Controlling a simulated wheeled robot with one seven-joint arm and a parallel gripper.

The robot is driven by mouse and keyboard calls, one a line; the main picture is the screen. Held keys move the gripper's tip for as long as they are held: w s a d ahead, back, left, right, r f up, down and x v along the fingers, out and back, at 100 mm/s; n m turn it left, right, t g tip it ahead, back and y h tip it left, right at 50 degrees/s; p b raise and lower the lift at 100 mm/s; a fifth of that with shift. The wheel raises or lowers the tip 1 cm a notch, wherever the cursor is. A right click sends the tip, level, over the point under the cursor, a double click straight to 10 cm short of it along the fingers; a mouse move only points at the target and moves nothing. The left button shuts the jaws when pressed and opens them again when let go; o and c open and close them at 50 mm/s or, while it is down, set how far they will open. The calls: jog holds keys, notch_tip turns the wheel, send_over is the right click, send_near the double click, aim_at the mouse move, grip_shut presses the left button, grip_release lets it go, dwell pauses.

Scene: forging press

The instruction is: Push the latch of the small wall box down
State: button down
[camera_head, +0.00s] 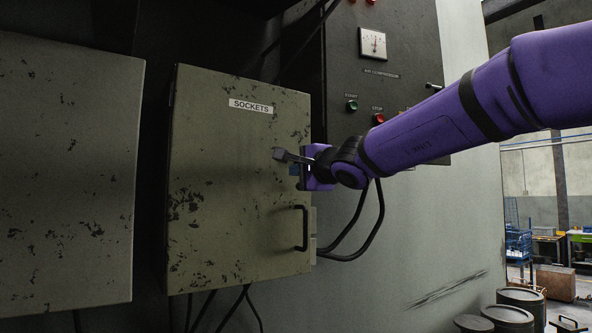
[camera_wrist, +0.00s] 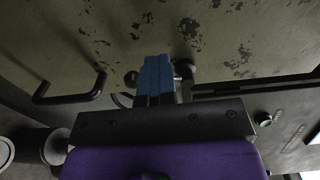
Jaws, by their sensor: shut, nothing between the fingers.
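The small wall box (camera_head: 235,215) is grey-green with chipped paint and a "SOCKETS" label, and its door looks closed. It also fills the upper part of the wrist view (camera_wrist: 110,35). My gripper (camera_head: 294,170) is in front of the right part of its door, above the black handle (camera_head: 305,228). In the wrist view the blue fingers of my gripper (camera_wrist: 157,62) are together and empty, pointing at the door. Small dark round parts show on both sides of the fingertips; I cannot tell which is the latch. Contact with them is unclear. In the head view my gripper hides this spot.
A larger grey box (camera_head: 65,180) hangs on the left. A dark control panel (camera_head: 385,85) with a gauge and buttons stands to the right, behind my arm. Black cables (camera_head: 362,235) loop beside the box. Drums (camera_head: 515,315) stand on the floor at lower right.

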jog(key=v, duration=0.7)
jog(key=shift+d, duration=0.45)
jog(key=s+d+f+n+g+h, duration=0.5)
jog(key=s+d+f, duration=0.7)
jog(key=s+f, duration=0.2)
jog(key=s+d+f+n+g+h, duration=0.4)
jog(key=s+d+f, duration=0.9)
jog(key=s, duration=0.4)
jog(key=shift+s+f+n+g+h, duration=0.4)
jog(key=shift+n+h, duration=0.1)
jog(key=shift+n, duration=0.5)
